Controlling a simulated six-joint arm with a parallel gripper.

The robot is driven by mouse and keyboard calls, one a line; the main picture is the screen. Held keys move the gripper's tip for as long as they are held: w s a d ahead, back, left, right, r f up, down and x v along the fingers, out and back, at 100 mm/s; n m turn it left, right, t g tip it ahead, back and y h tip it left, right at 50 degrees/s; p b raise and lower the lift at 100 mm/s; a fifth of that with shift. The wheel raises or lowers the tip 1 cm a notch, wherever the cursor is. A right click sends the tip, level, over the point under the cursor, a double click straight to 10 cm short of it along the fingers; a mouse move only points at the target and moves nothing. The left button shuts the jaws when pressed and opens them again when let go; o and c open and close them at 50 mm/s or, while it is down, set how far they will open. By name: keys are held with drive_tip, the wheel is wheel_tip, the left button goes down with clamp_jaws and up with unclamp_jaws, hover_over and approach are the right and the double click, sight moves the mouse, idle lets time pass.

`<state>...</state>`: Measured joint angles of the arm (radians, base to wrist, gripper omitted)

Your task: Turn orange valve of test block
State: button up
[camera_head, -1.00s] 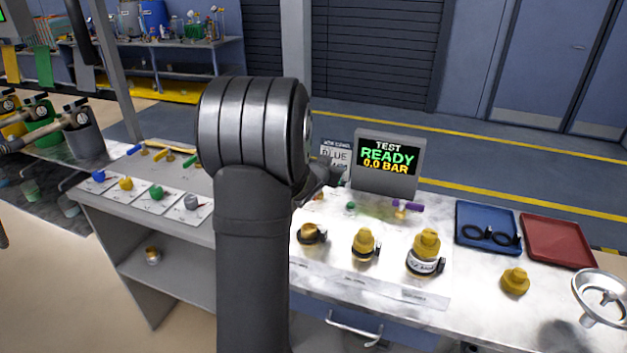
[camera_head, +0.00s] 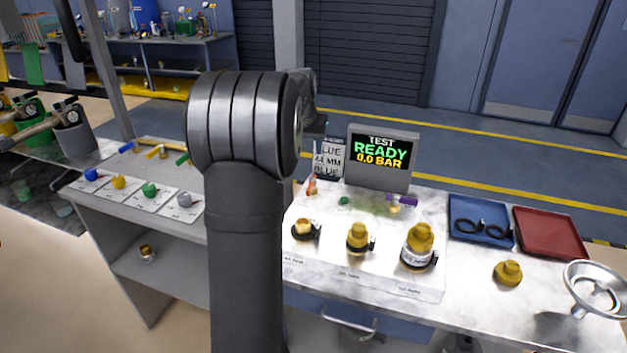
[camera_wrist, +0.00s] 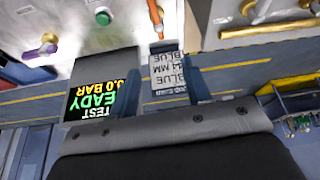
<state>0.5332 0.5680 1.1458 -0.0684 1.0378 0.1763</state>
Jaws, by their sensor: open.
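The orange valve (camera_head: 311,186) stands on the marble test block (camera_head: 365,272) left of the green button (camera_head: 343,201), below the printed card. In the wrist view, the orange handle (camera_wrist: 155,14) shows at the top, above the upside-down card. My gripper (camera_wrist: 168,76) is open in the wrist view, its fingers on either side of the card and the orange handle beyond them. In the head view, my arm hides most of the gripper. The test display (camera_head: 380,155) reads READY, 0.0 BAR.
The card (camera_head: 330,158) stands beside the display. A purple-handled valve (camera_head: 402,200) sits right of the green button. Several brass fittings (camera_head: 358,238) stand in front. A blue tray (camera_head: 480,226), a red tray (camera_head: 549,236) and a funnel (camera_head: 595,290) are to the right.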

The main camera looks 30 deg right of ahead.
sight(313, 177)
drive_tip(key=x, duration=1.7)
drive_tip(key=shift+d+f, duration=0.1)
drive_tip(key=c, duration=0.9)
